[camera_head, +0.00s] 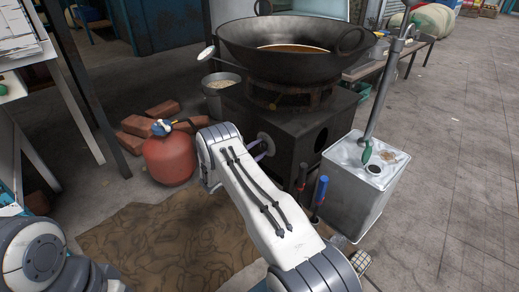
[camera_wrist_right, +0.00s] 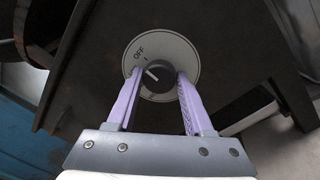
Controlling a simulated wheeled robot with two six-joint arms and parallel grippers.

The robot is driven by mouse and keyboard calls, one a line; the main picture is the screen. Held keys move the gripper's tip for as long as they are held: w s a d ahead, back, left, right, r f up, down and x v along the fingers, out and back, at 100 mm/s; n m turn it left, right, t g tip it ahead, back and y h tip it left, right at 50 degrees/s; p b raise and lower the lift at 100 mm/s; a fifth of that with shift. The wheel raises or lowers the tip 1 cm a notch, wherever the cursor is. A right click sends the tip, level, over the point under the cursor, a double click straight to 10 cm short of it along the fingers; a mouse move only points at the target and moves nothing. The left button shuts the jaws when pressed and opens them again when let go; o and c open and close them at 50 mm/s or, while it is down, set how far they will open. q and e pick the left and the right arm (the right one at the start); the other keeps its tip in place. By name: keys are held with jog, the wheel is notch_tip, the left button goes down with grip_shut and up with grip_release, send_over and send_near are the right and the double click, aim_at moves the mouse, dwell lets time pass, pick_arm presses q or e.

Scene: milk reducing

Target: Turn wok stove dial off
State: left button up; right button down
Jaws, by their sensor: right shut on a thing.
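The wok stove (camera_head: 285,135) is a dark metal box with a big black wok (camera_head: 290,68) on top. Its dial (camera_wrist_right: 159,75) is a dark round knob on a pale round plate marked OFF. The white line on the knob slants up and left, pointing left of the small mark under OFF. My right gripper (camera_wrist_right: 158,78) has its two purple fingers on either side of the knob, shut on it. In the head view, the right gripper (camera_head: 259,146) reaches the stove's front, and the pale dial plate shows just beyond it. My left gripper is not visible.
A red gas cylinder (camera_head: 169,160) stands left of my right arm, near bricks (camera_head: 138,125). A metal can (camera_head: 360,182) stands at the right, with a pole above it. Blue- and red-handled tools (camera_head: 320,190) stand between it and the stove. Open floor (camera_head: 450,170) lies farther right.

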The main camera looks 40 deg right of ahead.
jog(key=shift+c, duration=1.4)
grip_release()
jog(key=shift+a, duration=0.15)
jog(key=shift+a+r+p, duration=0.1)
jog(key=shift+a+p, duration=0.3)
jog(key=s+a+p, duration=0.1)
jog(key=a+p, duration=0.2)
jog(key=a, duration=0.6)
jog(key=shift+s+a+f+p, duration=0.2)
jog(key=shift+f+p, duration=0.15)
jog(key=shift+f, duration=0.05)
jog(key=shift+r, duration=0.1)
